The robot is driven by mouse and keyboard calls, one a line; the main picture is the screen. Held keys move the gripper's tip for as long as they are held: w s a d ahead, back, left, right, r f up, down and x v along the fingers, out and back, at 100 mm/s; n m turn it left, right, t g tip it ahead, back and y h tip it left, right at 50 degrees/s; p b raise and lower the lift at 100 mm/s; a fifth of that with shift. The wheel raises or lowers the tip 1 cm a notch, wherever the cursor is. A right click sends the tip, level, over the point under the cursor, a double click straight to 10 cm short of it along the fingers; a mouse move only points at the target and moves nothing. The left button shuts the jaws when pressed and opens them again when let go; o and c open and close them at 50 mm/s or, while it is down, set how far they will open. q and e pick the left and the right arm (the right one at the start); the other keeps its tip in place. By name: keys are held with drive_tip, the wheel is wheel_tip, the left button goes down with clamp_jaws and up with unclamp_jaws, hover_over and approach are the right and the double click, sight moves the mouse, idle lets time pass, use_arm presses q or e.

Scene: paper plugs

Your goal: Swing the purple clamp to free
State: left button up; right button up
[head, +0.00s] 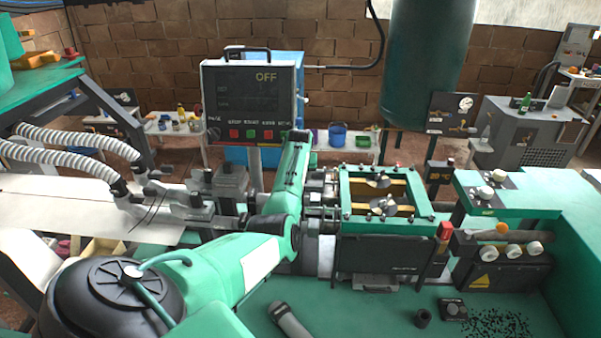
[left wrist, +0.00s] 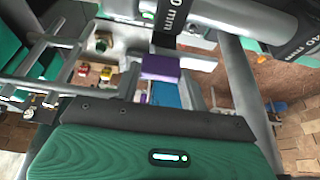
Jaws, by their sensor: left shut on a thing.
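The purple clamp (left wrist: 160,68) shows in the left wrist view as a short purple block, just past the dark front edge of my gripper and below a grey bar marked in mm. My left gripper (left wrist: 160,88) is shut on it. In the head view my green left arm reaches up to the machine's left side, and its forearm hides the gripper and most of the clamp. My right gripper is not in view.
The machine's green-framed unit (head: 388,234) stands right of my forearm. A control panel (head: 250,100) reading OFF stands behind. Grey hoses (head: 75,160) run in at the left. A grey cylinder (head: 290,320) lies on the green front surface.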

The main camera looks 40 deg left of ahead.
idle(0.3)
use_arm(q)
drive_tip(key=o, duration=1.1)
drive_tip(key=shift+o, duration=1.4)
drive_tip(key=shift+r, duration=0.15)
drive_tip(key=b+v, duration=0.3)
drive_tip(key=v, duration=1)
drive_tip(key=shift+s+r, duration=0.15)
drive_tip(key=shift+r, duration=0.1)
drive_tip(key=shift+d+f, duration=0.1)
